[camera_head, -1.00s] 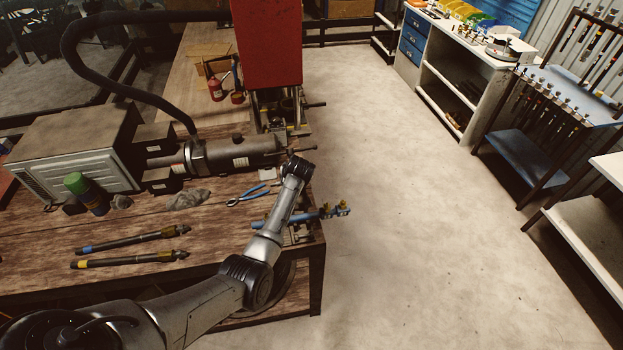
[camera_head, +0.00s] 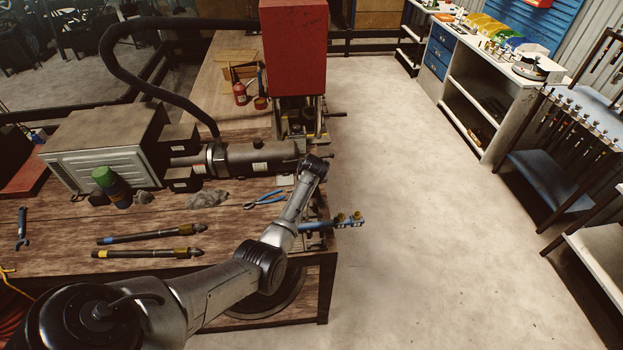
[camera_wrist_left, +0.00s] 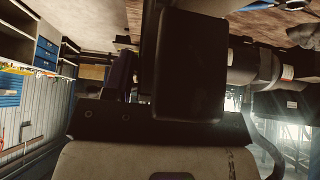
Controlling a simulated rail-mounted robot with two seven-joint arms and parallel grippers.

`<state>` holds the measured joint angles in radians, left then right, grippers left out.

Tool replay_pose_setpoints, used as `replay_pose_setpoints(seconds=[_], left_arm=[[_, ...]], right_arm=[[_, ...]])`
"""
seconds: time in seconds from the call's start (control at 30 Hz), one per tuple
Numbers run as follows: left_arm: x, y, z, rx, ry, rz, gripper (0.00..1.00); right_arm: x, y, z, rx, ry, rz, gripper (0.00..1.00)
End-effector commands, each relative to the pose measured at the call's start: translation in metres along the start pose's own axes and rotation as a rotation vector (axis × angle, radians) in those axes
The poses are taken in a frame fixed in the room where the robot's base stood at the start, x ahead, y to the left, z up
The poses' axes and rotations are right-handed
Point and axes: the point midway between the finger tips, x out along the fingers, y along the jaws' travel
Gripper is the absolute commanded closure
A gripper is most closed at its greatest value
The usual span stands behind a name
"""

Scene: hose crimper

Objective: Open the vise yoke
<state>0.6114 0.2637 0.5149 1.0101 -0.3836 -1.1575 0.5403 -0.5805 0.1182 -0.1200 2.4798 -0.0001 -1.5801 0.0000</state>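My left arm (camera_head: 270,258) reaches in from the bottom left across the near corner of the bench. Its far end bends down near the end of a horizontal metal cylinder. The left gripper's fingers are hidden in the head view. The left wrist view shows a large dark block filling the middle and a pale scuffed surface below it; I cannot make out fingertips there. A metal fixture (camera_head: 314,240), likely the vise, shows at the bench's right edge, mostly behind my arm. The yoke's state cannot be told. My right gripper is not in view.
The metal cylinder (camera_head: 255,158) lies on the wooden bench (camera_head: 60,243), below a red machine (camera_head: 293,48). The floor (camera_head: 430,240) to the right is clear.

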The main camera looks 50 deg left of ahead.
Motion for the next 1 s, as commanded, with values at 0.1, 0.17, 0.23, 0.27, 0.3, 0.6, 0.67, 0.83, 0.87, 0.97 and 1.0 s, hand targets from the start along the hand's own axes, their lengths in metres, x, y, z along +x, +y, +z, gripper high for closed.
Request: replay_pose_setpoints(seconds=[0.1,0.17,0.23,0.27,0.3,0.6,0.67,0.83,0.87,0.97,1.0], left_arm=[[0.0,0.0,0.0,0.0,0.0,0.0,0.36],[0.0,0.0,0.0,0.0,0.0,0.0,0.36],[-0.001,0.0,0.0,0.0,0.0,0.0,0.36],[-0.001,0.0,0.0,0.0,0.0,0.0,0.36],[-0.001,0.0,0.0,0.0,0.0,0.0,0.36],[-0.02,0.001,-0.001,0.0,0.003,0.002,0.36],[-0.028,0.001,0.0,-0.001,0.003,0.002,0.36],[-0.057,0.001,0.0,-0.001,0.002,0.003,0.36],[-0.063,0.001,0.0,-0.002,0.002,0.003,0.36],[-0.08,0.001,0.0,-0.001,0.002,0.002,0.36],[-0.087,0.001,0.0,-0.001,0.002,0.002,0.36]], right_arm=[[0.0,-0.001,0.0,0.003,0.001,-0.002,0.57],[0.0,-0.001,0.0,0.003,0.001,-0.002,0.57],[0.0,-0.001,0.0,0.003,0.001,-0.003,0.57],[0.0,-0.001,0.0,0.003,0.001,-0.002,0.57],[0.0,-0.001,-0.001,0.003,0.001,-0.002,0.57],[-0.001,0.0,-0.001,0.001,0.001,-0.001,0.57],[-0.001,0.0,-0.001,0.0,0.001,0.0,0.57],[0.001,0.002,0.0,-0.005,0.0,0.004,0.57],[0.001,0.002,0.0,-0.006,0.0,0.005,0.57],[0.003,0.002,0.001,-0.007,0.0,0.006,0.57],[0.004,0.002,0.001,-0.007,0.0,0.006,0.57]])
